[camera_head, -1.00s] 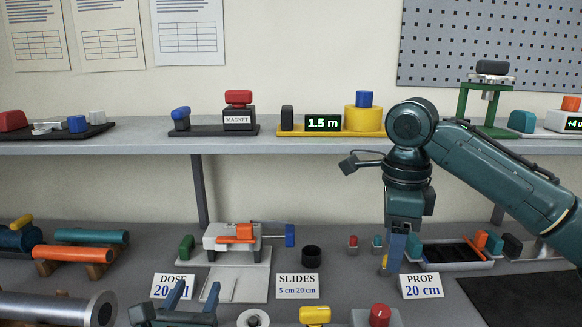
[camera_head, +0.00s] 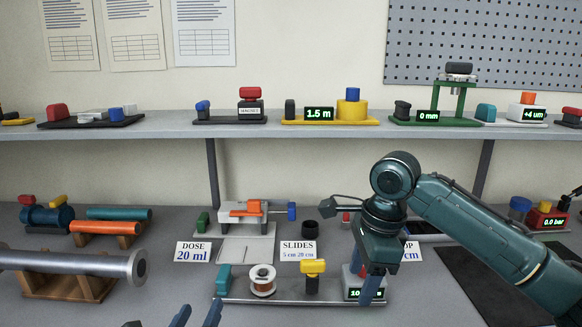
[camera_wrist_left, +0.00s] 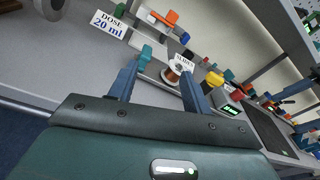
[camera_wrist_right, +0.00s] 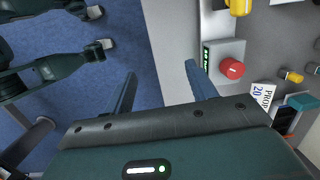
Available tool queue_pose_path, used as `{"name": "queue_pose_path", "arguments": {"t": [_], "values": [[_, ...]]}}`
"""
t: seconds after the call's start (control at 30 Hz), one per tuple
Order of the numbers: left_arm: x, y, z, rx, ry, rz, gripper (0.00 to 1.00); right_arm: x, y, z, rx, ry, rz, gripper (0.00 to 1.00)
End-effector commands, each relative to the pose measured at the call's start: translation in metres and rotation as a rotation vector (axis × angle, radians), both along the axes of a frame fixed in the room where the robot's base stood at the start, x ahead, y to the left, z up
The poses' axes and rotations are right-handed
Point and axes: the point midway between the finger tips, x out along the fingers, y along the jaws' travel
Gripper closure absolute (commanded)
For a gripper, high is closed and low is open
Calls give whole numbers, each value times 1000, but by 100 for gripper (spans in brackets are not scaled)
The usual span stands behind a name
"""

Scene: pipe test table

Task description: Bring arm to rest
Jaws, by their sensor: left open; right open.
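My right arm (camera_head: 485,235) reaches in from the right in the head view. Its gripper (camera_head: 368,290) points down at the right end of the grey tray on the table. In the right wrist view the right gripper's fingers (camera_wrist_right: 160,88) are apart with nothing between them, beside a box with a red button (camera_wrist_right: 232,68). My left gripper (camera_head: 197,316) shows only its fingertips at the bottom of the head view. In the left wrist view the left fingers (camera_wrist_left: 158,88) are apart and empty, and a copper spool (camera_wrist_left: 175,72) lies beyond them.
The grey tray (camera_head: 240,297) holds a teal piece, a spool (camera_head: 263,280), a yellow-topped part (camera_head: 312,275) and a display box. A metal pipe (camera_head: 70,265) rests on a wooden cradle at left. A dark mat (camera_head: 480,285) lies at right. A shelf (camera_head: 300,130) crosses behind.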

Motion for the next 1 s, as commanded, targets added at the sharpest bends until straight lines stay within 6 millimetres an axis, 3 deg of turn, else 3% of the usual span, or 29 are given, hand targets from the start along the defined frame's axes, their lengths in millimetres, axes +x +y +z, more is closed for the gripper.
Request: {"name": "queue_pose_path", "arguments": {"t": [0.3, 0.53, 0.77, 1.0], "values": [[-28, -7, -53, -597, 209, 46, 51, -14, 67, -102, 231, -252, 476, 43], [-60, -13, -94, -1131, 382, 169, 51, -40, 93, -161, 277, -593, 771, 43], [-94, -16, -126, -1608, 507, 345, 51, -74, 82, -201, 112, -887, 970, 43], [-138, -18, -157, -2149, 594, 626, 51, -136, 33, -235, -310, -1054, 1235, 43]]}}
